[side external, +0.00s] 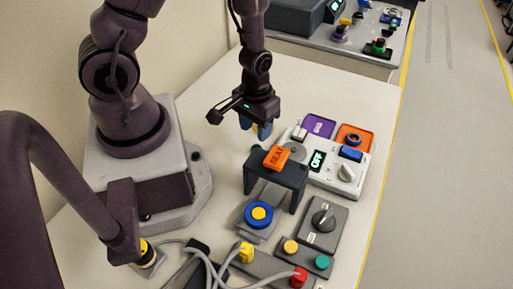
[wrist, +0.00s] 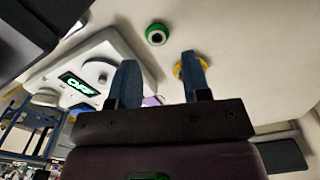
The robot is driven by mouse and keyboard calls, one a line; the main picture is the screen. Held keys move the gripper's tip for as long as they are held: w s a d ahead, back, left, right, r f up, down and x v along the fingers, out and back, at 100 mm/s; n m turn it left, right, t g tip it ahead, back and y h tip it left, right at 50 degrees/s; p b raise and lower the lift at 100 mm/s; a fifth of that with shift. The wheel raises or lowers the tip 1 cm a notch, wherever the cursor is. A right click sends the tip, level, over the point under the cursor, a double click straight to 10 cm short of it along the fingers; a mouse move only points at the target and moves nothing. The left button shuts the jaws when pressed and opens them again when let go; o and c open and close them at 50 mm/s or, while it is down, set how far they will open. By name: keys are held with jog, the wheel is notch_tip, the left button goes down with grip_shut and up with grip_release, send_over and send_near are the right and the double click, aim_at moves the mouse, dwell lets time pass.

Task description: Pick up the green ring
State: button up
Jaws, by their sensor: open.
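The green ring (wrist: 156,34) lies on the pale table in the wrist view, with a dark band and a pale centre. It is beyond my fingertips and between their lines. My gripper (side external: 256,129) has blue fingers pointing down above the table, behind the dark bridge-shaped stand. In the wrist view, my gripper (wrist: 159,58) is open, with nothing between its fingers. A yellow round thing (wrist: 178,70) shows partly behind the right finger.
A white console (side external: 345,177) with an OFF display stands right of my gripper, beside a purple tray (side external: 310,119) and an orange tray (side external: 368,136). The dark stand (side external: 290,184) bears an orange block (side external: 276,157). Buttons and cables crowd the front; the table behind is clear.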

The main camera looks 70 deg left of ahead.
aim_at(256, 144)
jog(key=shift+d+f, duration=0.2)
jog(key=shift+f, duration=2.6)
jog(key=c, duration=0.7)
